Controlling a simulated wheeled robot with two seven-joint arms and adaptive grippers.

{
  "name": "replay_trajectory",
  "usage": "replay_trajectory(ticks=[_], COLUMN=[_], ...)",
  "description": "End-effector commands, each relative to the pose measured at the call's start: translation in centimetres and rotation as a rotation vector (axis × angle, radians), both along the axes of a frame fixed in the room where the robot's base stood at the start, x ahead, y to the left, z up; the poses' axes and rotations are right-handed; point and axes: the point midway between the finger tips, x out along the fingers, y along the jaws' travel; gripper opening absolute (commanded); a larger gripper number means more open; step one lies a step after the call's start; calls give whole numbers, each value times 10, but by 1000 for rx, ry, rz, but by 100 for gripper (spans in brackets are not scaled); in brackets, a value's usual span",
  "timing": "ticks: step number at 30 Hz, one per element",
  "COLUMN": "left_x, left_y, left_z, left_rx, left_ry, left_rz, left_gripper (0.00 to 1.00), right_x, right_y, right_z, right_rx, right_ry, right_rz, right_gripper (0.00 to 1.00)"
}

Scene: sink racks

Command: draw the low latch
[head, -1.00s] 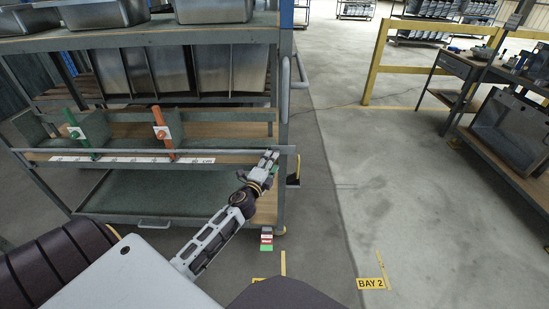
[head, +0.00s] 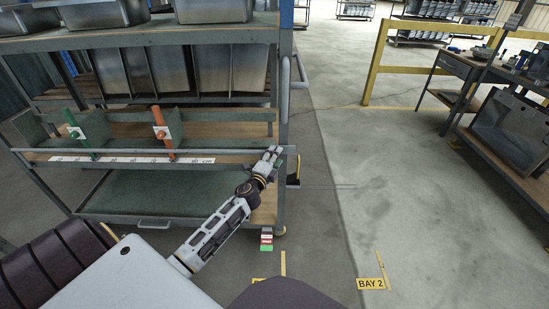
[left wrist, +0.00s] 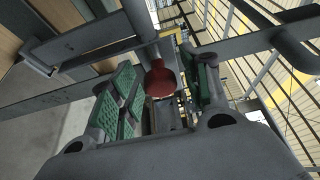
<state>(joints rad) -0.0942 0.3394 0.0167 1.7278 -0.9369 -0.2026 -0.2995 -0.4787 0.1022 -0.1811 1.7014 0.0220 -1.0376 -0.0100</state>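A dark red round knob (left wrist: 160,80) shows in the left wrist view at the end of a grey post beside a rail; I take it to be the low latch. My left gripper (head: 273,153) is at the right end of the rack's front rail in the head view, where the knob cannot be made out. In the left wrist view its green-padded fingers (left wrist: 162,92) stand apart on both sides of the knob. Small gaps seem to show, and contact cannot be told. My right gripper is in neither view.
The grey rack's front rail (head: 100,156) carries a ruler strip, with a green-handled divider (head: 73,126) and an orange-handled divider (head: 161,128) behind it. Steel sinks (head: 210,70) stand above. A grey upright handle (head: 285,88) is at the rack's right side. Floor to the right (head: 345,150) is clear.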

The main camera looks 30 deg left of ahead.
Motion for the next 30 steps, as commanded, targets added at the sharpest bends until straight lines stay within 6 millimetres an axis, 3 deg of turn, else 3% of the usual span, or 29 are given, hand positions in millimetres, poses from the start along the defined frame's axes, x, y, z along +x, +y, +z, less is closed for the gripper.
replay_trajectory(ticks=[1, 10, 18, 30], left_x=[0, 0, 1, 20], left_y=[0, 0, -3, -33], left_z=[0, 0, -1, -1], left_rx=[0, 0, -1, 0], left_ry=[0, 0, 0, 1], left_rz=[0, 0, 0, 0], left_gripper=[37, 0, 0, 0], right_x=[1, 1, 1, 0], right_y=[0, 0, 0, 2], right_z=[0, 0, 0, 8], right_rx=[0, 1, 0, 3], right_ry=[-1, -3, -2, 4], right_rz=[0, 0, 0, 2], right_gripper=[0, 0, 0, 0])
